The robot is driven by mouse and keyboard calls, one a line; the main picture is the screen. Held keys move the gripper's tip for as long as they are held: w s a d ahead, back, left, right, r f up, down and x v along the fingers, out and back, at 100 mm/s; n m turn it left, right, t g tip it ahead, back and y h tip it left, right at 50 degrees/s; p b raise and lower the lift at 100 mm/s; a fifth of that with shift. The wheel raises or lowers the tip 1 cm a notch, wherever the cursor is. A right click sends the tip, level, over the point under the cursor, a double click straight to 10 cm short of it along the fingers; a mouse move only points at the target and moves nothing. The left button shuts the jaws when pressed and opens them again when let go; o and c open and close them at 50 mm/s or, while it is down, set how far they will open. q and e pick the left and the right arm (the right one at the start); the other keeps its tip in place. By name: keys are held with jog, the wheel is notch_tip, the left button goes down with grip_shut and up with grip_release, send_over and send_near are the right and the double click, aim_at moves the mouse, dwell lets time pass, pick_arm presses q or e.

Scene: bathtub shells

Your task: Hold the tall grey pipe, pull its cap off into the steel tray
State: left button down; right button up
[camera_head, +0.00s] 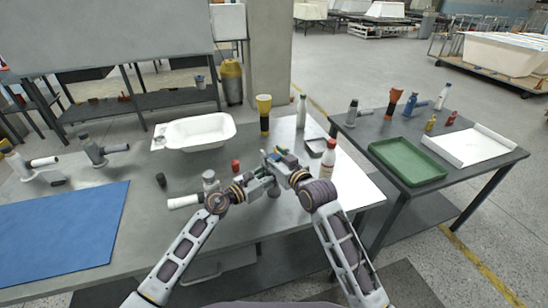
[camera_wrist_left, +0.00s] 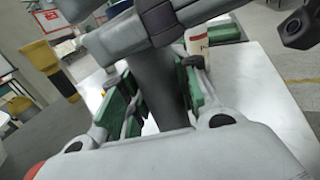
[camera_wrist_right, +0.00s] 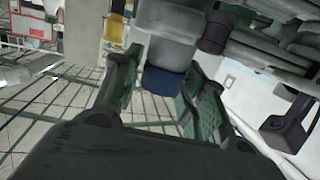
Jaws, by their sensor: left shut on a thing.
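My left gripper (camera_head: 266,178) is shut on a tall grey pipe. In the left wrist view the dark grey pipe (camera_wrist_left: 158,88) stands between the green finger pads. My right gripper (camera_head: 286,166) is close beside it, at the pipe's upper part. In the right wrist view its green-padded fingers (camera_wrist_right: 160,98) are apart, either side of a grey cylinder with a dark blue end (camera_wrist_right: 165,82), which looks like the cap. I cannot tell if the pads touch it. A small dark tray-like piece (camera_head: 318,146) lies behind the right gripper, partly hidden; I cannot tell if it is the steel tray.
A red-capped bottle (camera_head: 328,158) is close to the right gripper. A blue mat (camera_head: 65,230) lies left. A green tray (camera_head: 408,161) is on the right table.

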jog(key=c, duration=0.5)
jog(key=o, duration=1)
jog(key=shift+o, duration=0.2)
jog(key=shift+s, duration=0.1)
jog(key=v, duration=1.2)
pick_arm(q)
jog(key=c, duration=1)
grip_release()
jog(key=shift+o, duration=0.2)
jog(key=shift+s+a, duration=0.1)
